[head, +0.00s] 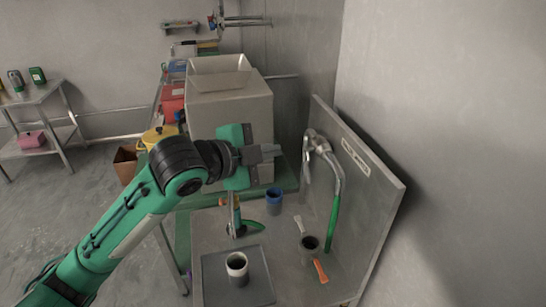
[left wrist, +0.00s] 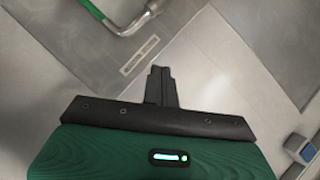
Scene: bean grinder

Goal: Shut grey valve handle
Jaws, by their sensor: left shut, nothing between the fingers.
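My left gripper (head: 270,152) is shut and empty. It is in front of the big grey grinder box and left of the steel tap (head: 318,142) on the upright panel. The tap has a curved pipe with a green hose end (head: 332,222). A short grey lever-like part (head: 307,170) hangs at its left; I cannot tell if this is the valve handle. In the left wrist view the shut fingers (left wrist: 161,86) point toward the panel, touching nothing visible. The bent pipe (left wrist: 128,27) with its green end shows at the top, apart from them. My right gripper is not in view.
The grinder box (head: 230,108) with an open hopper stands behind the gripper. The steel panel (head: 365,190) rises at the right.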

